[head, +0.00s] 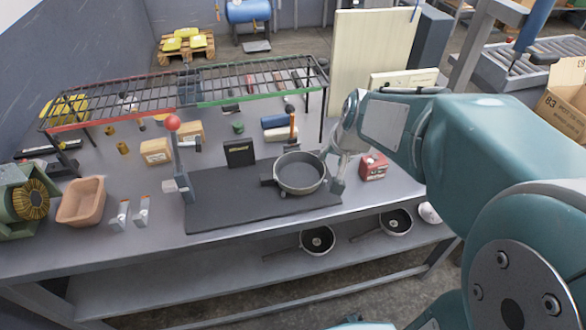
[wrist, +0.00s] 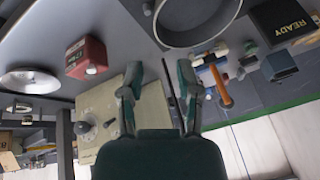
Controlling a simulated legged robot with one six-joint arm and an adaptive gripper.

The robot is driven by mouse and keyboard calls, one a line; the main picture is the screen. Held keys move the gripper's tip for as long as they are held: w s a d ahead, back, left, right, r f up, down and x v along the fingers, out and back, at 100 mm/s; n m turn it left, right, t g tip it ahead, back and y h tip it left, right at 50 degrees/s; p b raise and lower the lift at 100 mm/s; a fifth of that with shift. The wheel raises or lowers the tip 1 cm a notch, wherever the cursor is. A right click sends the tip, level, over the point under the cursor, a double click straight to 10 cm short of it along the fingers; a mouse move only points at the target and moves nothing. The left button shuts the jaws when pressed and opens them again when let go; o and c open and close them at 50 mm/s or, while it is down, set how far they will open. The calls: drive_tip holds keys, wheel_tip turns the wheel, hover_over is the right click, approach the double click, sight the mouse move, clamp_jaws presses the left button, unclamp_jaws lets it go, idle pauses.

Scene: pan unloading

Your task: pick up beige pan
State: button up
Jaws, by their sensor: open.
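I see no clearly beige pan; this one looks grey. In the wrist view the pan (wrist: 197,38) shows at the top, cut off by the frame edge. My gripper (head: 338,172) is just right of the pan in the head view, partly hidden by my arm. In the wrist view my gripper (wrist: 158,70) has its fingers apart, with the pan beyond the fingertips and no pan between them.
A red box (head: 373,166) stands right of my gripper. A black READY sign (head: 240,153) is behind the pan, and a red-knobbed lever (head: 173,124) is left. A wire rack (head: 200,88) spans the bench's back. Two pans (head: 317,240) (head: 396,222) sit on the lower shelf.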

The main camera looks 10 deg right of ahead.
sight(322, 170)
drive_tip(key=x, duration=1.1)
drive_tip(key=shift+w+d+f, duration=0.15)
drive_tip(key=shift+w+d, duration=0.15)
drive_tip(key=shift+w, duration=0.05)
clamp_jaws()
